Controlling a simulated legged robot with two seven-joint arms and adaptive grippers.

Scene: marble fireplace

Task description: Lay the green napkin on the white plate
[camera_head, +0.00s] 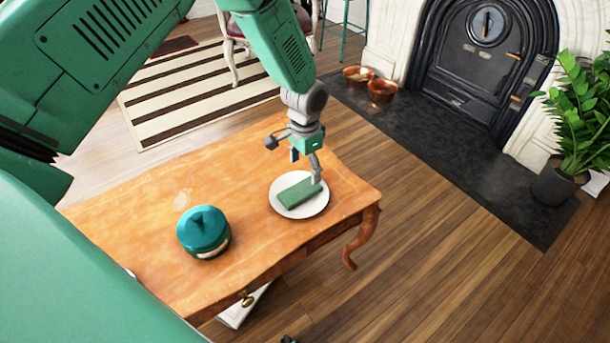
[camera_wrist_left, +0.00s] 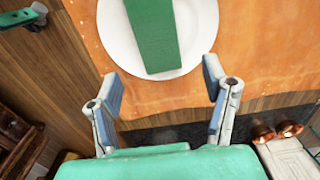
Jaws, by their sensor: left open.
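The green napkin (camera_head: 299,193) is a flat, folded strip lying on the white plate (camera_head: 306,211), near the right end of the wooden table. The napkin (camera_wrist_left: 153,35) and plate (camera_wrist_left: 205,35) also show at the top of the left wrist view. My left gripper (camera_head: 306,169) is just above the far side of the plate. In the left wrist view its two fingers (camera_wrist_left: 164,90) are spread apart with nothing between them, and the napkin lies beyond them. One finger overlaps the napkin's right end in the head view; I cannot tell whether they touch. My right gripper is not seen.
A teal lidded pot (camera_head: 204,233) stands on the wooden table (camera_head: 130,215), left of the plate. The table between and behind them is mostly clear. A fireplace (camera_head: 484,50), copper bowls (camera_head: 381,90) and a potted plant (camera_head: 575,130) stand on the floor beyond.

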